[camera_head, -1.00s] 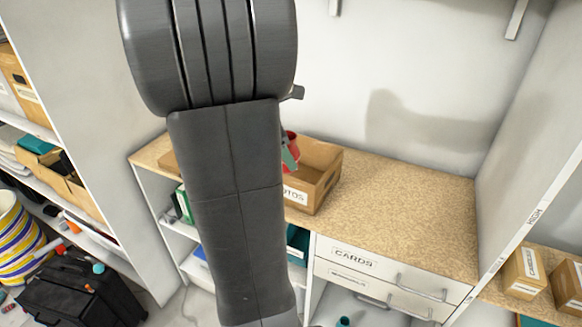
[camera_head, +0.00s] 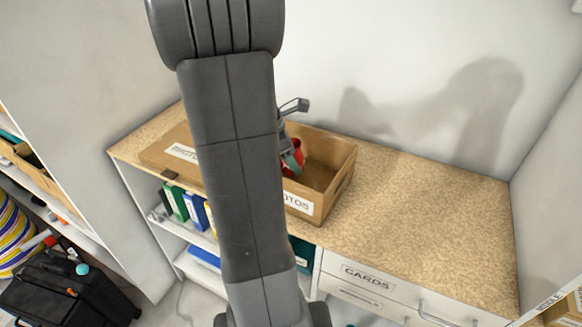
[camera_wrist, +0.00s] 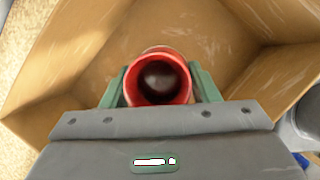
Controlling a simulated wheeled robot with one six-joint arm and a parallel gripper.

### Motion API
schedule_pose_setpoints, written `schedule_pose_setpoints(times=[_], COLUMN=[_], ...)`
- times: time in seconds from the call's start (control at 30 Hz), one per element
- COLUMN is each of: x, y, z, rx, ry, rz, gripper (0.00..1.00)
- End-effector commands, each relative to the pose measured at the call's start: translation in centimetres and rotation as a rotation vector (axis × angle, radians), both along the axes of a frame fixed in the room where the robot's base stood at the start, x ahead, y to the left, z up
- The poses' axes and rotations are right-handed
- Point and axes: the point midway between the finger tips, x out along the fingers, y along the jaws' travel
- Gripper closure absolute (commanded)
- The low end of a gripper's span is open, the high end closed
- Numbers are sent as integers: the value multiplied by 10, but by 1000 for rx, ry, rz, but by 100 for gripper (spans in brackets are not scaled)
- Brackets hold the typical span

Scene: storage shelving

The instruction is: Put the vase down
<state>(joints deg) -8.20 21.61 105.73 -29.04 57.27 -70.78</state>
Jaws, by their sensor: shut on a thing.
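The red vase (camera_wrist: 157,82) is between the green fingers of my gripper (camera_wrist: 159,86) in the wrist view, with its dark round mouth facing the camera. My gripper is shut on it. In the head view, part of the red vase (camera_head: 293,160) shows beside my gripper (camera_head: 291,158), over or inside the open cardboard box marked "PHOTOS" (camera_head: 333,188). The wrist view shows the box walls (camera_wrist: 65,60) around the vase. I cannot tell whether the vase touches the box floor. My arm hides much of the vase and the box's left part.
The speckled countertop (camera_head: 430,220) is clear right of the box. A cardboard lid (camera_head: 165,152) lies left of my arm. Drawers marked "CARDS" (camera_head: 368,282) are below the counter, and a wall rises behind. Binders (camera_head: 180,205) stand on the shelf beneath.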

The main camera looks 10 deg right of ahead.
Motion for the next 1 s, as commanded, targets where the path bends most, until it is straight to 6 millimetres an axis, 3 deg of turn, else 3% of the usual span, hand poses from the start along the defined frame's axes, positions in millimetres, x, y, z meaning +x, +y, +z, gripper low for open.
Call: schedule_pose_setpoints(times=[0.23, 0.6, 0.63, 0.7, 0.73, 1.0], x=[-1, 0, 0, 0, 0, 0], y=[0, 0, 0, 0, 0, 0], z=[-32, -38, -37, -36, -36, -36], rx=[0, 1, 1, 1, 1, 1], ry=[3, 0, 0, 0, 0, 0], rz=[0, 0, -1, -1, -1, -1], gripper=[76, 76, 41, 28, 24, 24])
